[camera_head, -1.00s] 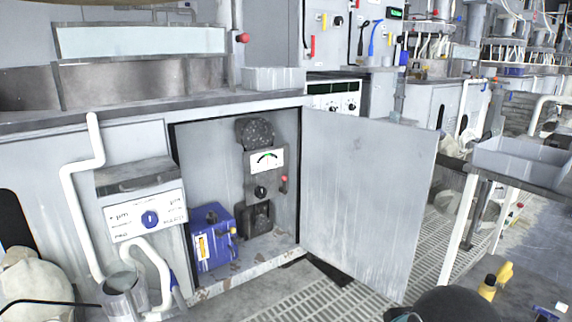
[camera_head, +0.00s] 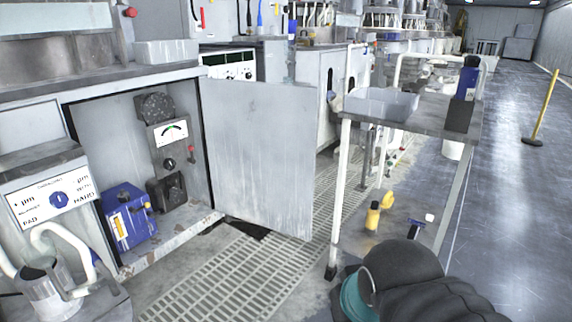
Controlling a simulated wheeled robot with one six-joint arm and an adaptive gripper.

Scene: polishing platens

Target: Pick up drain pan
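A shallow light-grey pan (camera_head: 380,103), which looks like the drain pan, sits upright on a small side table (camera_head: 425,122) right of centre. A second light-grey open box (camera_head: 180,52) stands on the cabinet counter at upper left, so I cannot be fully sure which one is the drain pan. My gripper does not show in this view. Nothing is seen touching either container.
An open cabinet door (camera_head: 258,155) stands left of the side table. A blue bottle (camera_head: 467,80) and a dark block share the tabletop. Yellow bottles (camera_head: 374,215) stand low near its legs. A dark rounded shape (camera_head: 400,265) covers the bottom right. The aisle at right is largely clear.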

